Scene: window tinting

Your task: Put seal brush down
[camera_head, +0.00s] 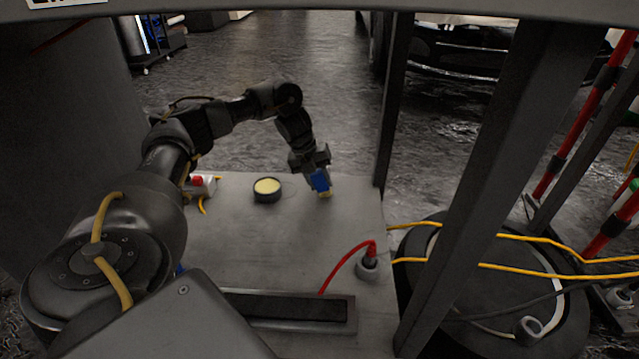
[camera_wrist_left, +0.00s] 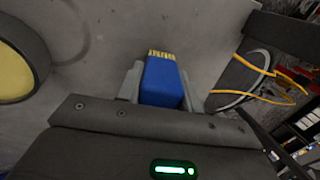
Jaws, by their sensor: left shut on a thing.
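The seal brush (camera_head: 320,181) has a blue handle and short yellowish bristles. My left gripper (camera_head: 316,170) is shut on its blue handle, over the far right part of the grey table (camera_head: 230,245). The bristles point down toward the table top; I cannot tell whether they touch it. In the left wrist view the brush (camera_wrist_left: 162,82) sits between the two fingers (camera_wrist_left: 160,88) with its bristles pointing away from the palm. My right gripper is not in view.
A round dark tin with pale yellow content (camera_head: 267,188) stands left of the brush. A grey holder with a red cable (camera_head: 367,265) is at the right edge, and a dark tray (camera_head: 290,309) lies in front. The table middle is clear. A dark post (camera_head: 392,100) rises behind the right edge.

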